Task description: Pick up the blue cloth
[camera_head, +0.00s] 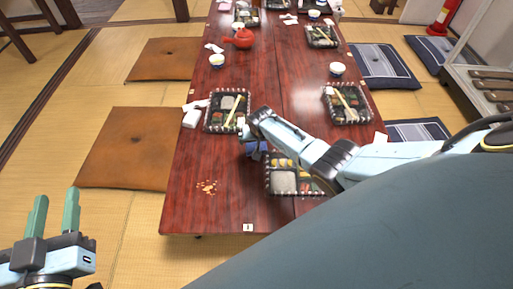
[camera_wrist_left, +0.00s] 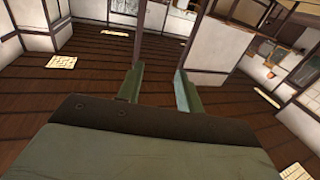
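The blue cloth (camera_head: 256,149) is a small dark blue patch on the red-brown table (camera_head: 230,215), partly hidden under my right gripper (camera_head: 256,124). My right arm comes in from the right over the table, its hand just above the cloth. Its fingertips are not clear, so I cannot tell whether they hold the cloth. My left gripper (camera_head: 55,212) is open and empty, fingers up, at the lower left, off the table. Its green fingers also stand apart in the left wrist view (camera_wrist_left: 157,88).
A lunch tray (camera_head: 268,186) lies under my right forearm; another tray (camera_head: 207,121) is just behind the cloth. Orange crumbs (camera_head: 207,187) lie at the front left. A red teapot (camera_head: 241,39) and white cups stand farther back. Brown cushions (camera_head: 130,150) lie left of the table.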

